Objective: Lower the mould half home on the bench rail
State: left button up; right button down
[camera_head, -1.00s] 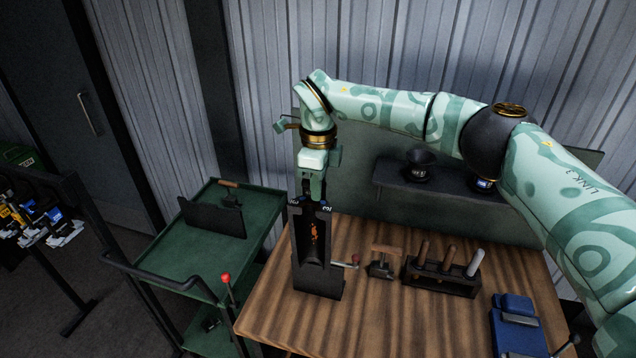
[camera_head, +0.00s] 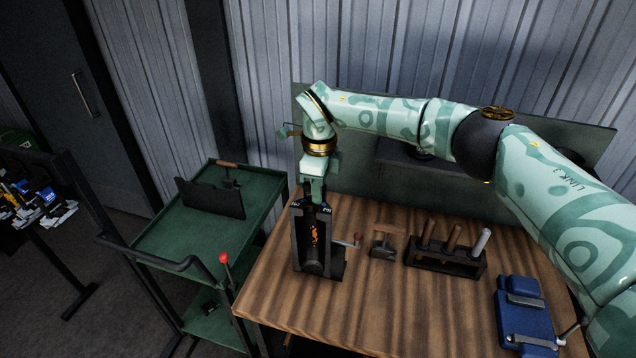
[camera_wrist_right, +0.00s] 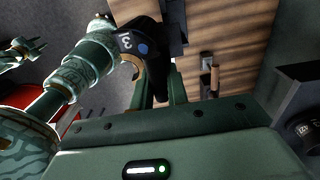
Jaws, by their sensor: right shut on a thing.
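The dark mould half (camera_head: 299,238) stands upright at the left part of the wooden bench, with an orange mark and a pale number on it. My right gripper (camera_head: 313,196) is shut on its top. In the right wrist view the mould half's numbered end (camera_wrist_right: 133,44) shows beside the fingers. The dark bench rail (camera_head: 338,266) is under and beside its lower end; whether they are fully seated together is hidden. A handle with a dull red knob (camera_head: 357,240) sticks out to the right there.
Right of the mould half are a small wood-handled tool (camera_head: 383,243), a dark rack (camera_head: 445,257) with several handles and a blue case (camera_head: 522,315). A green trolley (camera_head: 190,238) holding a dark plate stands left. The front middle of the bench (camera_head: 400,310) is clear.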

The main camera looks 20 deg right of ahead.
aim_at(316, 227)
jog(key=shift+f, duration=0.35)
jog(key=shift+s+a+f+b, duration=0.1)
jog(key=shift+s+f+b, duration=0.1)
jog(key=shift+b, duration=0.15)
jog(key=shift+s+a+f+b, duration=0.15)
jog(key=shift+s+f+b, duration=0.15)
jog(key=shift+f, duration=0.2)
jog(key=shift+w+f, duration=0.15)
jog(key=shift+f, duration=0.15)
jog(key=shift+w+f+b, duration=0.2)
jog(key=shift+f+b, duration=0.15)
jog(key=shift+f, duration=0.1)
jog(key=shift+s+f, duration=0.1)
